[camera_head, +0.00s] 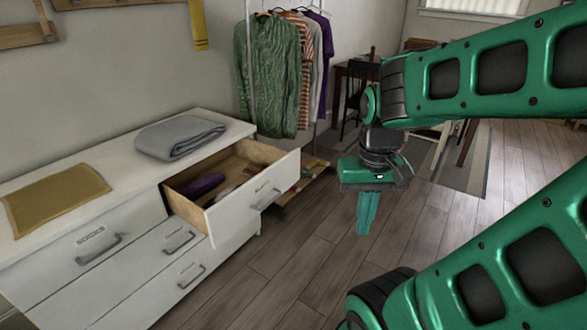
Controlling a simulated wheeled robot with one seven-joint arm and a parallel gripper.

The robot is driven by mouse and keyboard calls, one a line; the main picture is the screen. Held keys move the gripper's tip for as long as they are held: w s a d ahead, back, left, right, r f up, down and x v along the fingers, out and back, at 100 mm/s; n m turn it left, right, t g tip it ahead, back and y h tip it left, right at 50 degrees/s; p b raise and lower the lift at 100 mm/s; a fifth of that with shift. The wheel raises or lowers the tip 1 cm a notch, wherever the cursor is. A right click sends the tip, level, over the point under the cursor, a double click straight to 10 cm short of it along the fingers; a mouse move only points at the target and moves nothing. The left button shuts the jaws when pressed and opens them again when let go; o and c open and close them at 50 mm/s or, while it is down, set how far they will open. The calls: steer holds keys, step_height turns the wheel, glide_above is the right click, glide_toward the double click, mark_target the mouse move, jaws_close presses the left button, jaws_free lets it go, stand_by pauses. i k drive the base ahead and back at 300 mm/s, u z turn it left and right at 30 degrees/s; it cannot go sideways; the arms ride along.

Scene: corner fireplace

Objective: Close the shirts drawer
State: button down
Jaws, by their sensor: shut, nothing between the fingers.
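A white dresser (130,205) stands along the wall at the left. Its top right drawer (255,196) is pulled out and has a wooden inside with a dark purple item (203,186) and other small things in it. The open drawer's front has a grey handle (266,197) and a label too small to read. My gripper (366,226) is shut and empty. It points down over the floor, to the right of the open drawer front and apart from it.
A folded grey cloth (180,136) and a yellow cloth (55,197) lie on the dresser top. Hanging shirts (268,75) are behind the dresser. A table and chairs stand farther back. The wooden floor (300,260) before the dresser is clear.

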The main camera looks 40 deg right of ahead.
mark_target(281, 169)
steer(key=u, duration=0.05)
steer(key=i, duration=1)
steer(key=z, duration=0.05)
